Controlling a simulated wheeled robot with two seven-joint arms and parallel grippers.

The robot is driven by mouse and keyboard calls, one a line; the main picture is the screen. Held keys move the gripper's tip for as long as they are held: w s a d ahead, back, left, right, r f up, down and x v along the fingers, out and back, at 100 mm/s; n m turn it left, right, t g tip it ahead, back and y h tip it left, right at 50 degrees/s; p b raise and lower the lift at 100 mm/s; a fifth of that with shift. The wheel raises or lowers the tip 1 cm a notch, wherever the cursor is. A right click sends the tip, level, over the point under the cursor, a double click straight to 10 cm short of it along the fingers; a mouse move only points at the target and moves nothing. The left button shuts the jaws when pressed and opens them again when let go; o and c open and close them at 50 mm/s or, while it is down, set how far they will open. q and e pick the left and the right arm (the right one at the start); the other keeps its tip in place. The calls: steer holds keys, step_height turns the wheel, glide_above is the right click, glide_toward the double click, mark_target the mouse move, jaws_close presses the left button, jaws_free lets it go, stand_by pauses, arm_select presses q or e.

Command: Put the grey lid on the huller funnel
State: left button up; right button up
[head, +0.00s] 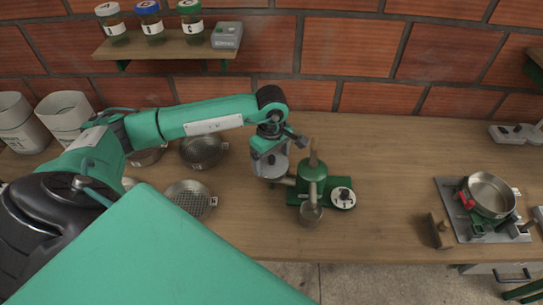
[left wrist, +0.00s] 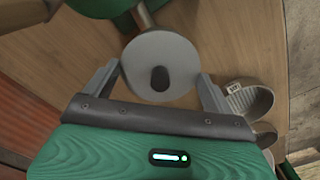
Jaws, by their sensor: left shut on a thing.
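The grey lid (left wrist: 178,62), a round disc with a dark knob, is between the fingers of my left gripper (left wrist: 160,85), which is shut on its rim from both sides. In the head view my left gripper (head: 270,155) is just left of the green huller (head: 313,178), over a grey cup-shaped part joined to it by a short pipe, which looks like the funnel (head: 271,168). The lid hides the funnel's mouth in the left wrist view. I cannot tell whether the lid rests on the funnel or hangs just above it. My right gripper is not in view.
A wooden handle (head: 314,152) stands up from the huller, and a small cup (head: 311,214) is at its front. Sieves (head: 188,200) lie to the left. A pan (head: 490,194) stands on a scale-like plate at the right. The table between is mostly clear.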

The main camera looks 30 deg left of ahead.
mark_target(272, 157)
arm_select(q)
steer(key=shift+f+b, duration=0.45)
steer(key=shift+b, duration=0.1)
steer(key=o, duration=0.8)
steer(key=shift+r, duration=0.15)
steer(key=shift+r+p, duration=0.5)
steer(key=shift+p, duration=0.25)
step_height(272, 157, up, 12)
steer(key=b, duration=0.3)
steer(key=shift+f+b, duration=0.15)
steer(key=shift+b, duration=0.25)
